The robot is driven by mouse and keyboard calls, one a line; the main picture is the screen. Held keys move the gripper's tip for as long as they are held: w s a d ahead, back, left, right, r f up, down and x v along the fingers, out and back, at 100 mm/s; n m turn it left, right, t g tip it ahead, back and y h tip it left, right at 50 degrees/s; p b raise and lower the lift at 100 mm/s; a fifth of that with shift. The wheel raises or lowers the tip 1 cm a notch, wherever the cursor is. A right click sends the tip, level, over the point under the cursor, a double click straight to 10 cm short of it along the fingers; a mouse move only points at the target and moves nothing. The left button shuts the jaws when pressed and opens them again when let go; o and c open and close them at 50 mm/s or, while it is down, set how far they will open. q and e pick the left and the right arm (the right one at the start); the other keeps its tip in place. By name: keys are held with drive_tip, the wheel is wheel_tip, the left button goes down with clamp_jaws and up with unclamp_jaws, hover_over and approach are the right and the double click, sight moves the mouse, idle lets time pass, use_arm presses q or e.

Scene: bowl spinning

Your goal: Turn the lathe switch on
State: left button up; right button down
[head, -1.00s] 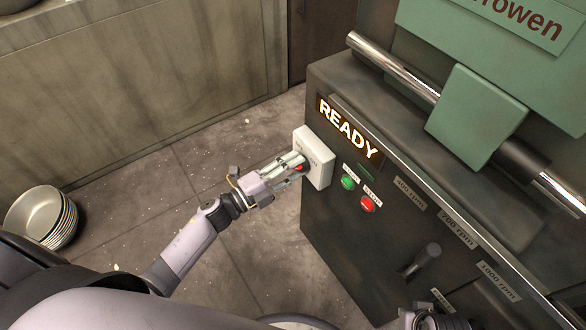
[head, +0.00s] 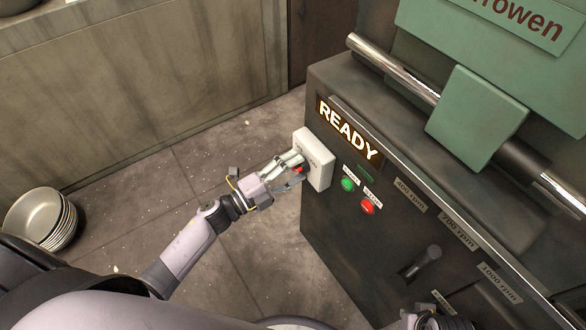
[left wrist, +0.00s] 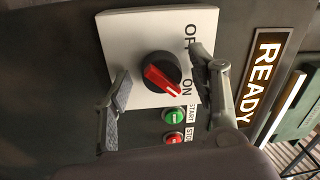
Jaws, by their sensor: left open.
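The lathe switch is a red rotary knob (left wrist: 162,76) on a white square plate (left wrist: 125,38) marked OFF and ON. In the left wrist view its red bar is slanted, with its white-marked end toward the lower right, near ON. In the head view the plate (head: 320,172) is on the lathe's left corner. My left gripper (head: 296,171) is in front of it. Its fingers (left wrist: 160,88) are spread, one on each side of the knob, with visible gaps to it. My right gripper's fingers are not visible.
The lathe (head: 335,235) has a lit READY sign (head: 348,129), a green START button (head: 348,184) and a red STOP button (head: 368,206). A dark lever (head: 424,262) sticks out among rpm labels. Stacked bowls (head: 40,216) are on the left.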

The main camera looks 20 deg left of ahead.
use_arm(q)
drive_tip(key=v, duration=1.2)
idle(0.5)
